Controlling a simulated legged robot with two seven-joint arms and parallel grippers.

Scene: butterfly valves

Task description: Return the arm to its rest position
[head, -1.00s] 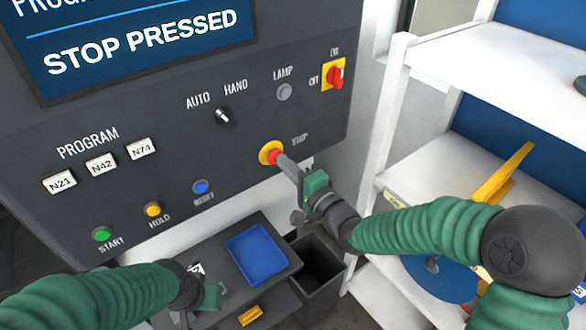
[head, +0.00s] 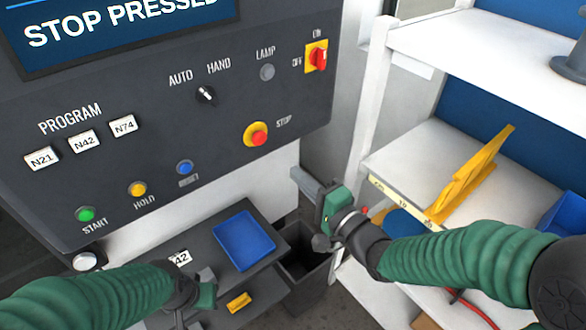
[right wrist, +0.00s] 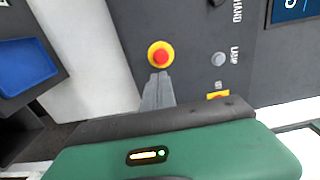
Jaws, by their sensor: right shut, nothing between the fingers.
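My right gripper (head: 305,183) is shut and empty. In the head view it is below and to the right of the red STOP button (head: 259,138) on its yellow ring, apart from it. In the right wrist view the shut fingers (right wrist: 158,92) point toward the STOP button (right wrist: 160,56). The screen (head: 120,25) reads "STOP PRESSED". My left gripper (head: 198,285) is at the lower left, over the dark shelf below the panel; its fingertips are not clear.
A blue tray (head: 244,241) and a yellow block (head: 239,302) lie below the panel. A dark open bin (head: 312,268) stands beside them. White shelving (head: 368,120) with a yellow bracket (head: 472,172) is close to my right arm.

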